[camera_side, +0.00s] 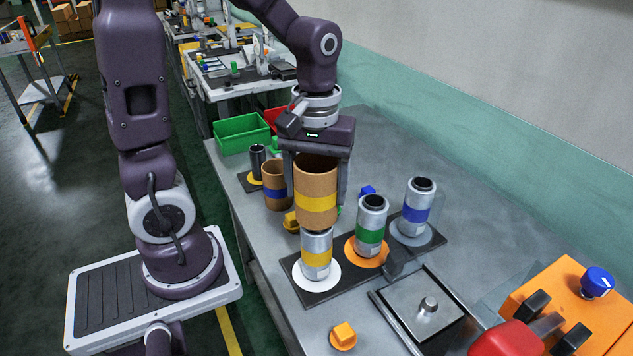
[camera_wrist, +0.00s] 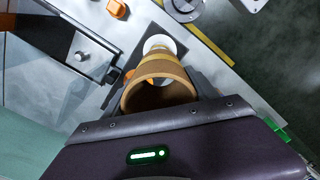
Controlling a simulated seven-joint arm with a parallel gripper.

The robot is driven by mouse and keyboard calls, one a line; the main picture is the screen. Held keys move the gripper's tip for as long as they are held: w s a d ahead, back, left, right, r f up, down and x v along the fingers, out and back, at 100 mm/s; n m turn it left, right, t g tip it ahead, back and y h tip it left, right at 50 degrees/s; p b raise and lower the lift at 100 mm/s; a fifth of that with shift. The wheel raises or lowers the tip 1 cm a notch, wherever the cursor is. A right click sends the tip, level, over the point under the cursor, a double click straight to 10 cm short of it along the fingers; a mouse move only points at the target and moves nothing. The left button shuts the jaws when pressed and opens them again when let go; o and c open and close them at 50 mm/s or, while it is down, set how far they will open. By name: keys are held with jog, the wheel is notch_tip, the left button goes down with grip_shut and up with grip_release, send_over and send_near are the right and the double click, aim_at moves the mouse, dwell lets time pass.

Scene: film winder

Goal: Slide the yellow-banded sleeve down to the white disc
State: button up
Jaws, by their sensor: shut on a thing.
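The yellow-banded sleeve (camera_side: 316,203) is a brown cardboard cylinder, upright in the side view. My gripper (camera_side: 316,184) is shut on it from above, one finger on each side. Directly below stands a metal post with a yellow band (camera_side: 316,258) on the white disc (camera_side: 332,277). The sleeve's lower rim hides the post's top, so a slight overlap seems likely, but I cannot tell how deep. Most of the post shows bare between sleeve and disc. In the wrist view, I look into the sleeve's open top (camera_wrist: 160,92), with the white disc (camera_wrist: 168,42) beyond.
A green-banded post (camera_side: 371,226) on an orange disc and a blue-banded post (camera_side: 416,208) stand close to the right. A blue-banded brown sleeve (camera_side: 276,187) and a dark post (camera_side: 258,162) stand behind left. A green bin (camera_side: 241,134) is farther back.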

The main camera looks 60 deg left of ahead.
dwell(0.4)
jog(key=shift+f, duration=5)
jog(key=o, duration=1.4)
jog(key=shift+o, duration=0.9)
jog(key=shift+r, duration=3.55)
